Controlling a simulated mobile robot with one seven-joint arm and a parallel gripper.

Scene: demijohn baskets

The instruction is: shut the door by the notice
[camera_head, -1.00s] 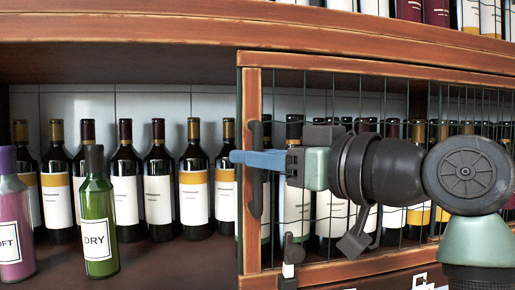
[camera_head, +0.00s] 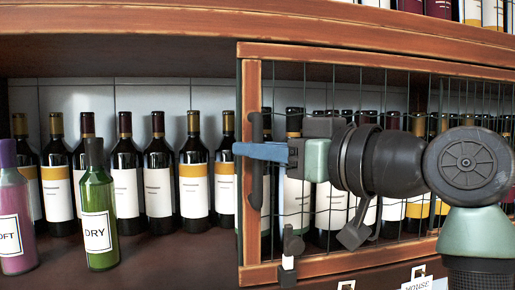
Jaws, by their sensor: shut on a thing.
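A sliding-looking door (camera_head: 350,58) with a wooden frame and wire mesh covers the right part of the bottle shelf. Its left edge stands near mid-picture, and the shelf left of it is open. A dark upright handle (camera_head: 256,190) is on the door's left stile. My gripper (camera_head: 258,152) reaches in from the right, its blue fingers shut on the handle, which partly hides behind them. Below the door a white notice (camera_head: 417,285) reading "HOUSE" is cut off by the picture's lower edge.
A purple bottle (camera_head: 14,215) and a green bottle marked "DRY" (camera_head: 98,220) stand at the front of the open left part. A row of dark wine bottles (camera_head: 194,180) stands behind, continuing behind the mesh. A small dark-and-white piece (camera_head: 289,250) is at the lower rail.

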